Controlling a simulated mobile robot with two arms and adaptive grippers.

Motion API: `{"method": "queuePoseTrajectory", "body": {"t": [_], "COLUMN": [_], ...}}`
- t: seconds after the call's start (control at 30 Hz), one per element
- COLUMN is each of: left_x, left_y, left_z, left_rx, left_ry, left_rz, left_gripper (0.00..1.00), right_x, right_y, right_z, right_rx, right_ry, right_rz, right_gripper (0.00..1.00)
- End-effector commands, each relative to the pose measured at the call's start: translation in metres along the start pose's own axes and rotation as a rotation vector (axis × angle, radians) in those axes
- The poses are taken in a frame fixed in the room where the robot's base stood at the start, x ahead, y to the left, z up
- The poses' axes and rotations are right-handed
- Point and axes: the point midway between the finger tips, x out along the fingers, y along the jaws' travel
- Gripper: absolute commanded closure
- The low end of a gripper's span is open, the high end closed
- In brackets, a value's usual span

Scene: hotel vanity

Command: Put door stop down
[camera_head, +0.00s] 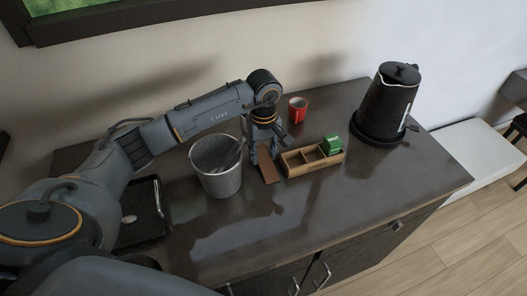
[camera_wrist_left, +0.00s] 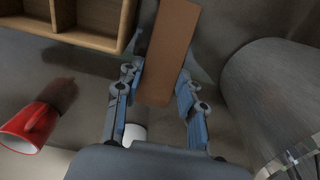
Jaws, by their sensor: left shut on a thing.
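The door stop is a brown wedge-like block (camera_head: 268,172), between the grey bucket and the wooden box in the head view. In the left wrist view the brown door stop (camera_wrist_left: 170,48) lies between the fingers. My left gripper (camera_head: 264,154) points down over the counter and is shut on the door stop; its fingers also show in the left wrist view (camera_wrist_left: 156,88). The door stop is at or just above the counter; I cannot tell if it touches. My right gripper is not in view.
A grey bucket (camera_head: 218,181) stands just left of the door stop. A wooden compartment box (camera_head: 301,170) with a green item (camera_head: 332,144) is just right. A red mug (camera_head: 298,104) and black kettle (camera_head: 388,101) stand behind. A black tray (camera_head: 159,211) is at left. The front counter is clear.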

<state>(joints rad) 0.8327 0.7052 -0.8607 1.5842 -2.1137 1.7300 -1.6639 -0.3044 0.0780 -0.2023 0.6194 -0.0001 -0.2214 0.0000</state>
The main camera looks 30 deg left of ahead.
Motion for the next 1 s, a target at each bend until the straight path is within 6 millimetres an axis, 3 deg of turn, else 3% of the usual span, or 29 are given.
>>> {"method": "queuePoseTrajectory", "body": {"t": [0.07,0.1,0.2,0.63,1.0], "left_x": [0.004,0.002,0.002,-0.008,-0.084], "left_y": [0.0,0.0,0.0,0.001,0.001], "left_z": [0.0,0.0,0.0,-0.001,-0.001], "left_rx": [0.0,0.0,0.0,0.0,0.0], "left_ry": [0.001,0.0,0.0,0.003,0.005], "left_rz": [0.0,0.0,0.0,0.002,0.004], "left_gripper": [0.99,0.53,0.39,0.39,0.39], "right_x": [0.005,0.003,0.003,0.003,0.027], "right_y": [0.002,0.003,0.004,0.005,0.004], "right_z": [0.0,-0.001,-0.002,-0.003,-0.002], "right_rx": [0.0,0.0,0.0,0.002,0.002], "right_ry": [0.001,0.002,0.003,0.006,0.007], "right_rz": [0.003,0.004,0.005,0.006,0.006], "right_gripper": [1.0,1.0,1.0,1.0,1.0]}}
